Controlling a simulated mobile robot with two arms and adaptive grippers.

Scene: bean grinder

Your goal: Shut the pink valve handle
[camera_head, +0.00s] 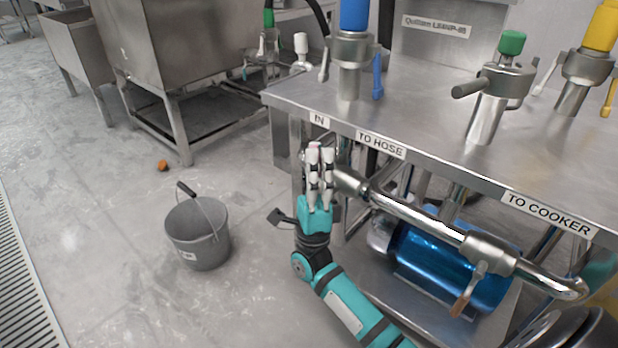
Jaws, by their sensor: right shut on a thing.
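My right gripper (320,155) reaches up from the bottom of the head view to the front left corner of the steel table, below the "IN" label. Its two pale fingers point up and are close together. A small bit of the pink valve handle (314,145) shows at the fingertips. The fingers hide most of the handle, so its angle cannot be told. The gripper is shut on it, beside the left end of the steel pipe (415,218). My left gripper is not in view.
The steel table (425,105) carries valves with blue, green and yellow tops. A blue cylinder (455,268) lies below the pipe. A grey bucket (197,235) stands on the open floor at left, with a small orange object (162,165) behind it.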

